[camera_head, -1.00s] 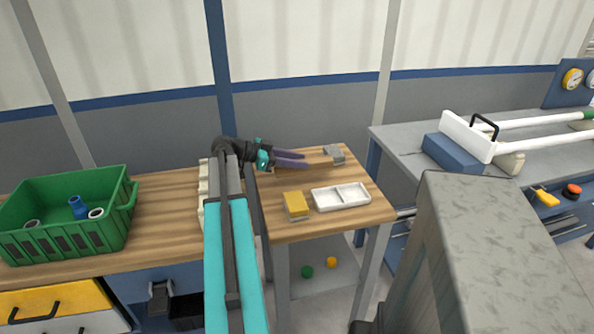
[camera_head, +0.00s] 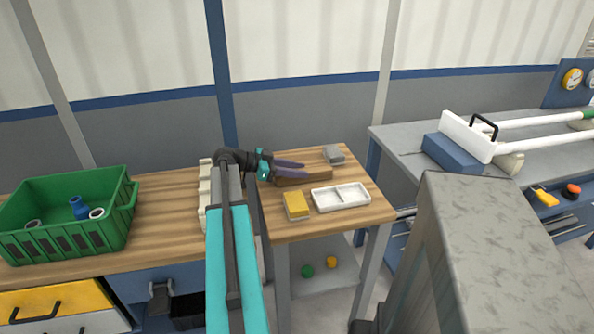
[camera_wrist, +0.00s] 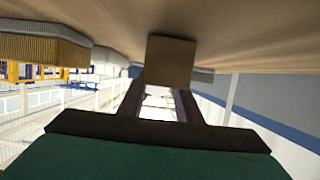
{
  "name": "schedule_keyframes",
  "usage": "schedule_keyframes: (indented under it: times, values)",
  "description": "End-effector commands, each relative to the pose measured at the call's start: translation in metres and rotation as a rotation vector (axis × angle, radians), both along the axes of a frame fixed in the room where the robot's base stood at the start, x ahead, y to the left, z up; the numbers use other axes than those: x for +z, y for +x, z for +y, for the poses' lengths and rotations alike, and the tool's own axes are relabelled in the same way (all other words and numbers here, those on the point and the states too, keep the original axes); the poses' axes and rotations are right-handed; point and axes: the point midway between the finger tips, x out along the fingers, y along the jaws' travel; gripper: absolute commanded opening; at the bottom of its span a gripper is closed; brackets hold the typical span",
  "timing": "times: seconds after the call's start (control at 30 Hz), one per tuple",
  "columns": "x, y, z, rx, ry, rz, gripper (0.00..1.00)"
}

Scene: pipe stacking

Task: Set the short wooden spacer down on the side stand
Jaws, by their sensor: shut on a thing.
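The short wooden spacer (camera_head: 308,178) is a brown block over the back part of the side stand, a small table with a wooden top (camera_head: 335,222). My gripper (camera_head: 297,168) reaches in from the left, with its dark fingers shut on the spacer. In the wrist view the spacer's square end (camera_wrist: 170,61) shows between and beyond the fingers, against the wood surface at the top of the picture. It looks level and very low; I cannot tell for sure whether it touches the top. The fingers hide part of the spacer.
A grey metal piece (camera_head: 334,154) sits just behind the spacer's right end. A white two-part tray (camera_head: 341,198) and a yellow-topped block (camera_head: 297,205) stand in front of it. A green crate (camera_head: 68,225) is on the left bench. The stand's front strip is clear.

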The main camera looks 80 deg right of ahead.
Motion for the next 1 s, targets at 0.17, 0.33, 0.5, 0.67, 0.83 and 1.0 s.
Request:
schedule_keyframes:
  times: [0.17,0.33,0.5,0.67,0.83,1.0]
  values:
    - [-0.001,0.0,0.0,0.0,0.002,-0.002,0.46]
    - [-0.001,0.0,0.0,0.0,0.002,-0.002,0.5]
    - [-0.001,0.001,0.0,0.001,0.001,-0.002,0.5]
    - [0.002,0.007,0.003,0.002,0.001,-0.002,0.5]
    - [0.007,0.022,0.009,0.003,0.001,-0.002,0.5]
    - [0.014,0.041,0.018,0.003,0.001,-0.002,0.5]
